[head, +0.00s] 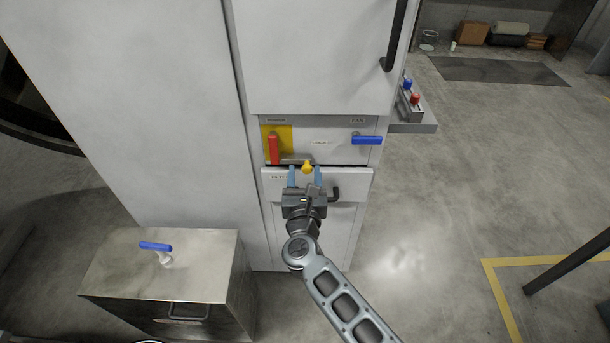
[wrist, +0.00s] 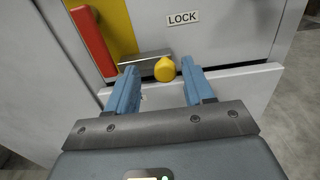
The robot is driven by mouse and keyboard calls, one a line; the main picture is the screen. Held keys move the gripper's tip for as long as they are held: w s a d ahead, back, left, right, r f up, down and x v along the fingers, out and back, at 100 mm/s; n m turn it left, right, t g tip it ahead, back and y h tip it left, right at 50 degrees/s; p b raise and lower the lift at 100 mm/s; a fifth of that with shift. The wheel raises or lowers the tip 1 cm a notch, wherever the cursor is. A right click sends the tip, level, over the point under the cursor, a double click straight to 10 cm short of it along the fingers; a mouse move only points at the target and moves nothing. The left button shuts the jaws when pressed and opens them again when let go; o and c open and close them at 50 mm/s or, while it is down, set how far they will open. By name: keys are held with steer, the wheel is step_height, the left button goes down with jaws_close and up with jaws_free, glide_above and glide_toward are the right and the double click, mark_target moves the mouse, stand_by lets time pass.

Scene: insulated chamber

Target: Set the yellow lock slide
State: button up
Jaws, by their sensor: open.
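The yellow lock slide knob (head: 307,167) sits on a metal bar at the lower edge of the control panel, right of the red handle. In the wrist view the yellow knob (wrist: 165,69) is just beyond and between my fingertips, below the LOCK label (wrist: 183,18). My gripper (head: 305,172) is open, with its two blue fingers pointing at the panel, one on each side of the knob's line. Whether the fingers overlap the knob in depth is hard to tell. My gripper also shows in the wrist view (wrist: 160,75).
A red handle (head: 273,149) on a yellow plate is left of the knob; a blue handle (head: 367,140) is at the panel's right. Below is a drawer front with a dark handle (head: 336,192). A metal box (head: 215,275) with a blue-handled valve stands lower left. Open floor lies to the right.

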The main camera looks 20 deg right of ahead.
steer(key=v, duration=0.7)
steer(key=shift+s, duration=0.35)
steer(key=shift+a, duration=0.1)
steer(key=s+d+r+n+y, duration=0.1)
steer(key=s+d+n, duration=0.2)
steer(key=s+n, duration=0.4)
steer(key=s+d+r+n+t+y, duration=0.1)
steer(key=s+d+n, duration=0.1)
steer(key=s+n, duration=0.55)
steer(key=s+d+r+n+y, duration=0.1)
steer(key=s+d+n+y, duration=0.15)
steer(key=s+n, duration=0.45)
steer(key=s+r+n+g, duration=0.1)
steer(key=s+r+n, duration=0.2)
steer(key=s+n, duration=0.3)
steer(key=s+r+n+g, duration=0.1)
steer(key=s+r+n, duration=0.3)
steer(key=s+n, duration=0.2)
steer(key=s+r+n+g+y, duration=0.1)
steer(key=s+r+n, duration=0.3)
steer(key=s+n, duration=0.2)
steer(key=s, duration=0.2)
steer(key=shift+s+d+r, duration=0.25)
steer(key=shift+s+d, duration=0.1)
steer(key=shift+s, duration=0.05)
